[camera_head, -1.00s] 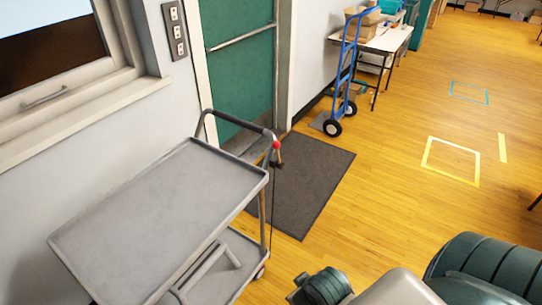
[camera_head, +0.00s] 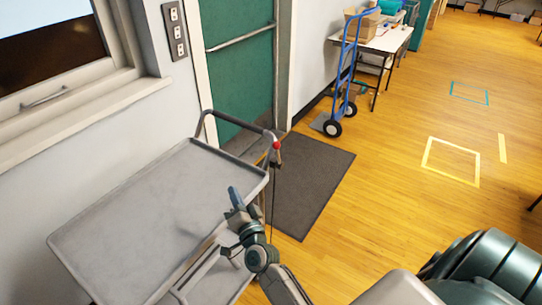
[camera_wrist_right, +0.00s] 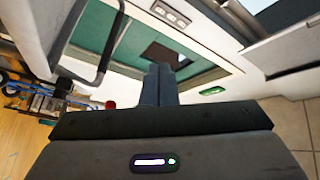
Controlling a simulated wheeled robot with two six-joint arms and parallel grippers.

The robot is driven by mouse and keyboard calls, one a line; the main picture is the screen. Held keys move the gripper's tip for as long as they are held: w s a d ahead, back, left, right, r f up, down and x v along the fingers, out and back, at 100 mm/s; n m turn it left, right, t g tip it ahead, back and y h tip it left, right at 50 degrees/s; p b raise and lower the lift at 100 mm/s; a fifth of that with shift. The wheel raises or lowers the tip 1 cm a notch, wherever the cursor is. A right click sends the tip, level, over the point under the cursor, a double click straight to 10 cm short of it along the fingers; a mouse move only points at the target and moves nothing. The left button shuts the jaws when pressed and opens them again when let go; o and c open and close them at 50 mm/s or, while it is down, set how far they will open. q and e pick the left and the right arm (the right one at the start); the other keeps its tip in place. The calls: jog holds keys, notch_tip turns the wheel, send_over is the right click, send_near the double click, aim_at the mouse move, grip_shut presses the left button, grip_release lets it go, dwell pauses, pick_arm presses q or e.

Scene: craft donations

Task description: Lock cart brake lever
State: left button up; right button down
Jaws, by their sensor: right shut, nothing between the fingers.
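The grey cart (camera_head: 150,215) stands by the wall, with its push handle (camera_head: 228,117) at the far end. The brake lever's red knob (camera_head: 277,145) is at the handle's right corner, with a dark lever part just below it. My right gripper (camera_head: 234,194) is shut and empty, over the cart's right edge and nearer to me than the knob, clearly apart from it. In the right wrist view the shut fingers (camera_wrist_right: 159,84) point up the picture. The red knob (camera_wrist_right: 110,104) shows to their left, partly hidden by the gripper body. My left gripper is not in view.
A green door (camera_head: 240,65) and a dark floor mat (camera_head: 310,185) lie beyond the cart. A blue hand truck (camera_head: 345,75) stands by a table (camera_head: 385,38) with boxes. The wooden floor to the right is largely clear.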

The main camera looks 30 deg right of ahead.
jog(key=d+f+m+g+h, duration=0.1)
jog(key=d+m+g+h, duration=0.2)
jog(key=m+h, duration=0.4)
jog(key=w+d+f+m+g+h, duration=0.1)
jog(key=d+m+g+h, duration=0.3)
jog(key=m, duration=0.5)
jog(key=f+g+h, duration=0.1)
jog(key=h, duration=0.1)
jog(key=shift+w+h, duration=0.15)
jog(key=shift+h, duration=0.25)
jog(key=shift+r, duration=0.1)
